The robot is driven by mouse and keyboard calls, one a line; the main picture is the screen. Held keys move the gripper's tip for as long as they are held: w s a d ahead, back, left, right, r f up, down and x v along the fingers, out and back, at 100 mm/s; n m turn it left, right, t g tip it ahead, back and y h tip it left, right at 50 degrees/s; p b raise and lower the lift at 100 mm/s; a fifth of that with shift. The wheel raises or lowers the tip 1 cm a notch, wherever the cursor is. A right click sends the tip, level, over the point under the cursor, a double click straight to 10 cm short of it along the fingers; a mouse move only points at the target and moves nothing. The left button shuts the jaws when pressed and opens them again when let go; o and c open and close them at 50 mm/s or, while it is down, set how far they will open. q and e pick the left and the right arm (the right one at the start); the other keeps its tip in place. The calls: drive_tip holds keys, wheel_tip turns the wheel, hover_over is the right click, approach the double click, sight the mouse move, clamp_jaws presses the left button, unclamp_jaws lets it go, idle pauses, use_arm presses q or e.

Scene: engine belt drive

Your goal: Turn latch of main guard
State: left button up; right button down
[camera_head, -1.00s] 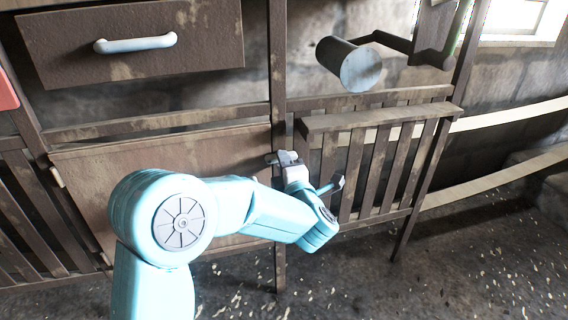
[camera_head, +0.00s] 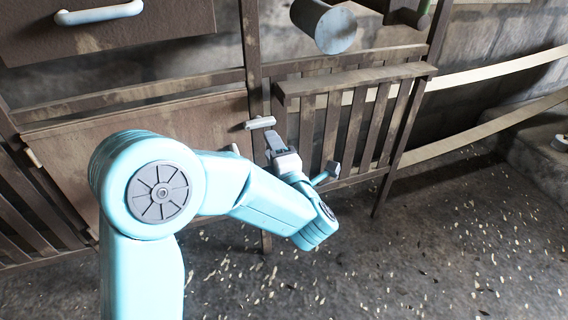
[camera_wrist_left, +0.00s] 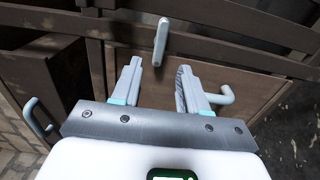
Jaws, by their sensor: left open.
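The latch (camera_head: 260,123) is a short pale bar on the dark wooden post between the plain panel and the slatted guard (camera_head: 355,125). In the head view it lies nearly level. In the left wrist view the latch (camera_wrist_left: 161,41) stands nearly upright, ahead of the gap between the fingertips. My left gripper (camera_head: 274,140) is just below the latch in the head view. In the wrist view the left gripper (camera_wrist_left: 157,82) has its fingers apart with nothing between them, and the bar appears clear of both tips. My right gripper is not seen.
Another handle (camera_wrist_left: 38,118) is at left there. A grey cylinder (camera_head: 324,24) juts out above. The floor at right is open.

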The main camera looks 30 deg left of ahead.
use_arm(q)
drive_tip(key=p+v, duration=0.1)
drive_tip(key=v, duration=0.7)
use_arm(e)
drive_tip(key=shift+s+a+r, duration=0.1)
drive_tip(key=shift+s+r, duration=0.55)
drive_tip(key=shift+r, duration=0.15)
use_arm(q)
drive_tip(key=shift+s+d+r, duration=0.1)
drive_tip(key=shift+d, duration=0.05)
